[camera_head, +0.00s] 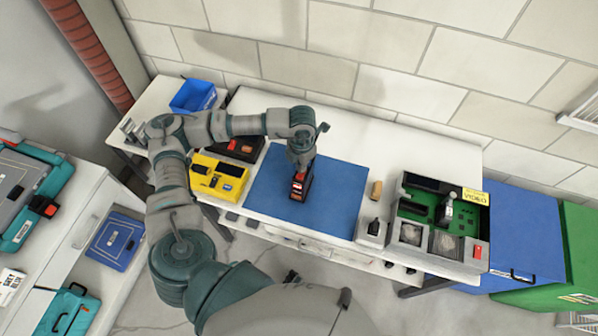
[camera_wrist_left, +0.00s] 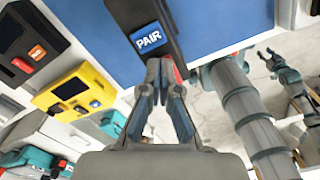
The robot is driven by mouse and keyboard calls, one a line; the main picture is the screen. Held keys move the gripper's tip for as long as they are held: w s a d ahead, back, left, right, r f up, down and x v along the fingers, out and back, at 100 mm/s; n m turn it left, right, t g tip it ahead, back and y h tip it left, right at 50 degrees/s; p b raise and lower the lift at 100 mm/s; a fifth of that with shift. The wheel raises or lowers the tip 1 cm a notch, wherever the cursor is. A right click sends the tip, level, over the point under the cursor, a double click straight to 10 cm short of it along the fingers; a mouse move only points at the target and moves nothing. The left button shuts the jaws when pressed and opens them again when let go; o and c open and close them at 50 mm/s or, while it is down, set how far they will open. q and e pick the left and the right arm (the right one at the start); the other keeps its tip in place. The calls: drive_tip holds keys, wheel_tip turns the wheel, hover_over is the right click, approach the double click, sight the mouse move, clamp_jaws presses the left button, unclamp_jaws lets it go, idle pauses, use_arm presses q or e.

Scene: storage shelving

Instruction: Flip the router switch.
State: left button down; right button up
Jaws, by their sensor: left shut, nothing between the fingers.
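In the left wrist view the black device (camera_wrist_left: 133,14) carries a blue label (camera_wrist_left: 148,38) reading PAIR. My left gripper (camera_head: 299,164) is above and against this device in the head view. In the wrist view its fingers (camera_wrist_left: 165,64) are together and empty, just at the device's lower end. A bit of red shows beside the fingertips; the switch is not clearly visible. My right gripper (camera_wrist_left: 266,57) appears small and far off.
A yellow box (camera_head: 218,177), a black device (camera_head: 240,147) and a blue bin (camera_head: 195,96) are left of the mat. A tan block (camera_head: 376,190) lies near the mat's edge.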

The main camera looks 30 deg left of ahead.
use_arm(q)
drive_tip(key=shift+s+d, duration=0.1)
drive_tip(key=shift+r+p, duration=0.4)
drive_tip(key=shift+r, duration=0.1)
drive_tip(key=shift+a+r+p, duration=0.3)
drive_tip(key=shift+r+p, duration=0.15)
drive_tip(key=shift+r, duration=0.25)
drive_tip(key=shift+a+r+p, duration=0.3)
drive_tip(key=shift+r+p, duration=0.1)
drive_tip(key=shift+r, duration=0.3)
drive_tip(key=shift+d+r+p, duration=0.25)
drive_tip(key=shift+r+p, duration=0.15)
drive_tip(key=shift+r, duration=0.4)
drive_tip(key=shift+d+r+p, duration=0.25)
drive_tip(key=shift+r+p, duration=0.15)
drive_tip(key=shift+r, duration=0.4)
drive_tip(key=shift+a+f, duration=0.1)
drive_tip(key=shift+a, duration=0.05)
drive_tip(key=shift+a, duration=0.25)
